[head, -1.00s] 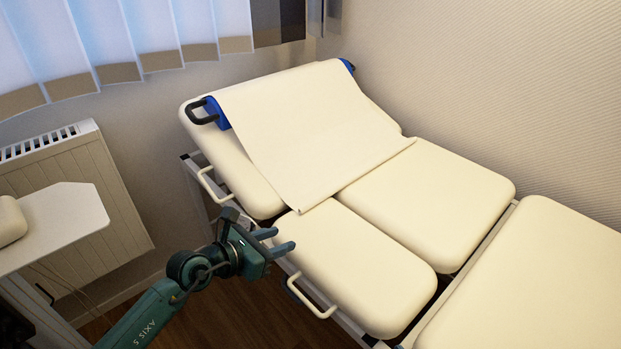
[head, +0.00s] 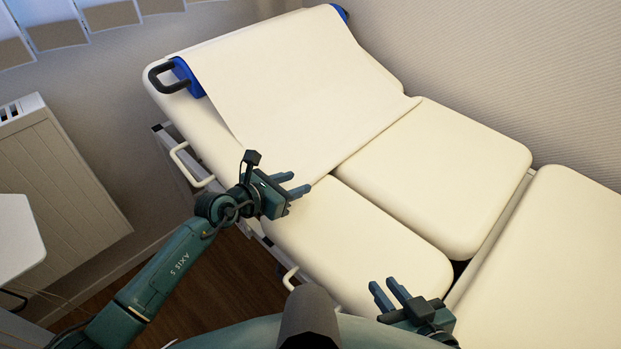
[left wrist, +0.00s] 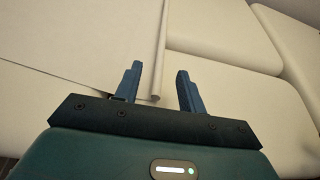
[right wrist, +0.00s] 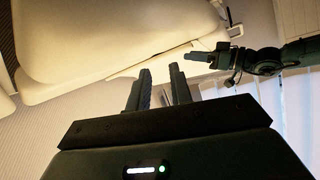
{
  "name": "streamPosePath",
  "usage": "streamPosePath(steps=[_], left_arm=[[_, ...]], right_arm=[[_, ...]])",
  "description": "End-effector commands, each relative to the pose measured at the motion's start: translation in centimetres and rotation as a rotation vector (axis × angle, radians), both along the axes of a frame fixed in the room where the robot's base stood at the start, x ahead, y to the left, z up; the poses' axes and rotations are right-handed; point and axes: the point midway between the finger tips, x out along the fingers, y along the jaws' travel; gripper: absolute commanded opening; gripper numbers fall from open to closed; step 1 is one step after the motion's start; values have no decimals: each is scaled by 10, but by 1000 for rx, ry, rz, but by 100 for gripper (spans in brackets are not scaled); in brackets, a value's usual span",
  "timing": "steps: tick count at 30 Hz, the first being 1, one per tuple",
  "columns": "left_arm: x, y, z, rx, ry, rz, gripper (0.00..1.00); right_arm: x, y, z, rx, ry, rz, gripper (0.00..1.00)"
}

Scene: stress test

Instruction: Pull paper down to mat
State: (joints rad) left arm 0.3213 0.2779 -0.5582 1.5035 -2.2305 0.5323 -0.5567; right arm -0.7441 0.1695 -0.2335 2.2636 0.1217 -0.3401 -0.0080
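The cream paper sheet (head: 290,85) hangs from a blue roll holder (head: 186,78) at the head of the examination couch and lies over the raised backrest. Its lower edge reaches the gap above the seat pads. My left gripper (head: 298,187) is open at the paper's lower left corner; in the left wrist view the paper's edge (left wrist: 157,60) runs between the fingers. I cannot tell whether they touch it. My right gripper (head: 390,290) is open and empty above the lower left seat pad's end (head: 350,245). I cannot make out a separate mat.
The right seat pad (head: 440,175) and the foot section (head: 560,260) are bare. White side handles (head: 190,165) stick out along the couch's left edge. A radiator (head: 55,180) and a white table (head: 15,235) stand at left.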

Motion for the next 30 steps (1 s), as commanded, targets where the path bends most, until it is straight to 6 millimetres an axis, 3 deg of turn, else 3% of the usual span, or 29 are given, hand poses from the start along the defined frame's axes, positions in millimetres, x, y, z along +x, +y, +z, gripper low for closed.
streamPosePath(steps=[9, 22, 30], left_arm=[[35, -35, -22, -1, -1, 0, 40], [42, -42, -24, 0, 0, 0, 40], [41, -41, -24, 0, 0, 0, 19]], right_arm=[[-3, -6, 0, -4, -50, -14, 22], [-6, -8, 3, -7, -60, -17, 22], [-7, -8, 3, -7, -57, -17, 22]])
